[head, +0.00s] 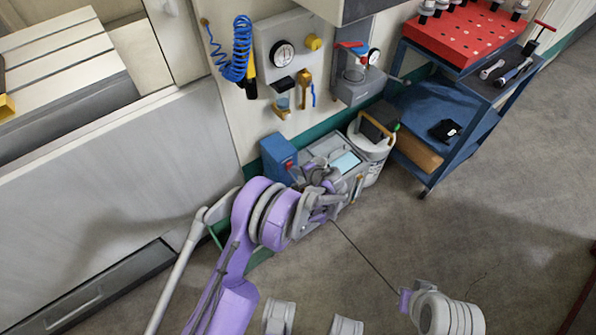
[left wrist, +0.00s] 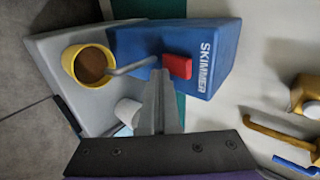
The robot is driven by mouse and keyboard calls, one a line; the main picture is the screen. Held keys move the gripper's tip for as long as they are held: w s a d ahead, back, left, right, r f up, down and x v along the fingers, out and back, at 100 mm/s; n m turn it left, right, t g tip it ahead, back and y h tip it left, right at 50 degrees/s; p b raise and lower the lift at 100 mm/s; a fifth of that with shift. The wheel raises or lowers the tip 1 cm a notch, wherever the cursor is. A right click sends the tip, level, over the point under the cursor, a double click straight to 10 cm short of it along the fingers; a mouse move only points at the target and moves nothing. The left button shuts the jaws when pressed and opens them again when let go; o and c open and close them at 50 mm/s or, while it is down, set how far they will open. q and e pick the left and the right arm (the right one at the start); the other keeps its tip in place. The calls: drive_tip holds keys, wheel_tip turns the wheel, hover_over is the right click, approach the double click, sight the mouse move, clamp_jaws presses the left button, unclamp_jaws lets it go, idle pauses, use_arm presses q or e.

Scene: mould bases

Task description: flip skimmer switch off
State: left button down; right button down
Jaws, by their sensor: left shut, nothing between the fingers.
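The skimmer is a blue box (left wrist: 205,50) with white lettering, and a red switch (left wrist: 177,67) sticks out of its face in the left wrist view. In the head view the blue box (head: 277,156) stands low by the wall, with the red switch (head: 289,164) on its right side. My left gripper (left wrist: 159,76) is shut and empty, with its fingertips right beside the red switch; I cannot tell whether they touch it. In the head view my left gripper (head: 304,179) is partly hidden by my own wrist.
A yellow cup (left wrist: 88,64) and a bent grey rod (left wrist: 133,66) are close to the fingers. A grey tank (head: 334,150) and a white bucket (head: 371,150) stand right of the box. A blue cart (head: 435,110) is farther right. Floor at right is clear.

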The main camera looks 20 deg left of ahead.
use_arm(q)
drive_tip(key=shift+a+r, duration=0.1)
drive_tip(key=shift+r, duration=0.05)
use_arm(e)
drive_tip(key=shift+r, duration=0.1)
use_arm(q)
drive_tip(key=shift+a+r+p, duration=0.1)
drive_tip(key=shift+r+p, duration=0.3)
drive_tip(key=shift+r, duration=0.45)
use_arm(e)
drive_tip(key=shift+r, duration=0.35)
